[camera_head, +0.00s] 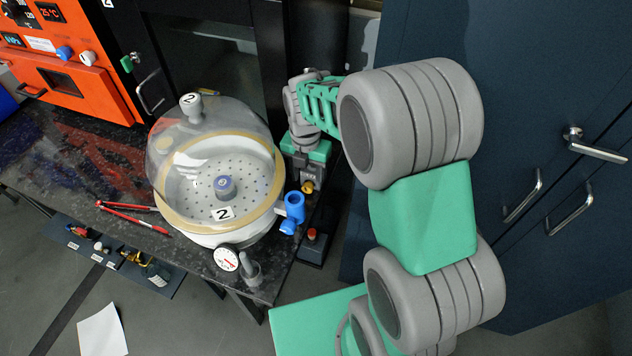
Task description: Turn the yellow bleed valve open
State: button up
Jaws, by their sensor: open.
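A small yellow part, which looks like the yellow bleed valve (307,187), shows at the right side of a desiccator (178,230) with a clear dome marked 2. It sits just above a blue fitting (294,206). My gripper (306,180) reaches down from above, with its grey fingers right at the yellow part. The fingers are open. They hide much of the yellow part, so I cannot tell whether they touch it or how its handle is turned.
A dial gauge (227,259) and a grey post stand at the desiccator's front. Red-handled tongs (135,218) lie on the dark counter to its left. A red-button box (312,243) is close below my gripper. Dark blue cabinets (540,120) with protruding handles stand at the right.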

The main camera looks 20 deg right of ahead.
aim_at(308, 185)
notch_tip(308, 185, down, 4)
jog(key=shift+f, duration=0.1)
grip_shut()
dwell(0.5)
